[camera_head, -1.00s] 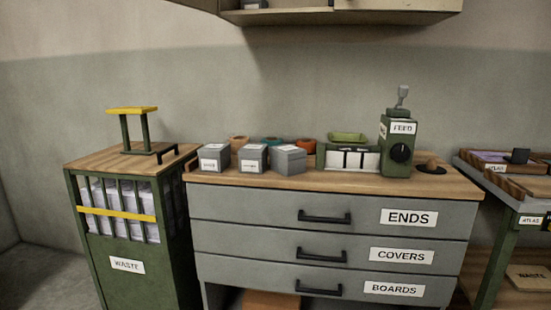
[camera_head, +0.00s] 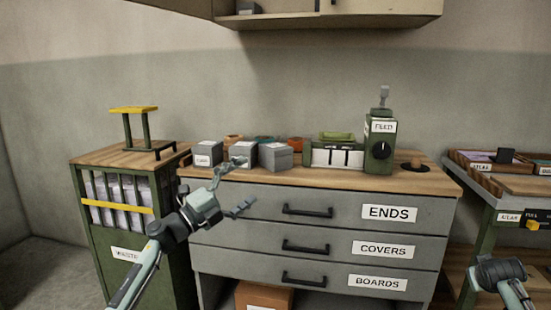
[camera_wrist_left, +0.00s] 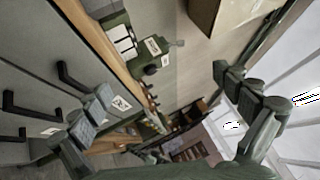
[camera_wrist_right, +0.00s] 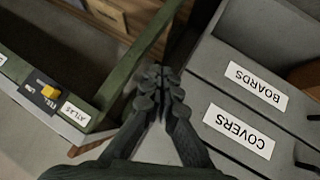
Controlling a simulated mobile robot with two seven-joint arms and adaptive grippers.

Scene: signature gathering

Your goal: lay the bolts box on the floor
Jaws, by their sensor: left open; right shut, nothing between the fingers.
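Three small grey boxes stand side by side on the wooden top: a left box (camera_head: 207,153), a middle box (camera_head: 243,150) and a right box (camera_head: 276,155). Their labels are too small or hidden to read, so I cannot tell which is the bolts box. My left gripper (camera_head: 241,184) is open, in front of the middle and right boxes, and partly covers the middle one. Its spread fingers also show in the left wrist view (camera_wrist_left: 165,103). My right gripper (camera_wrist_right: 158,85) is shut and empty, near the drawer fronts. In the head view only part of the right arm shows, lower right.
The drawer cabinet (camera_head: 250,208) has ENDS, COVERS and BOARDS drawers. A green feed machine (camera_head: 379,148) stands on its top. A green waste bin (camera_head: 115,268) stands left, a tray bench (camera_head: 470,194) right. A brown box (camera_head: 264,295) sits under the drawers. Floor (camera_head: 40,270) shows clear at lower left.

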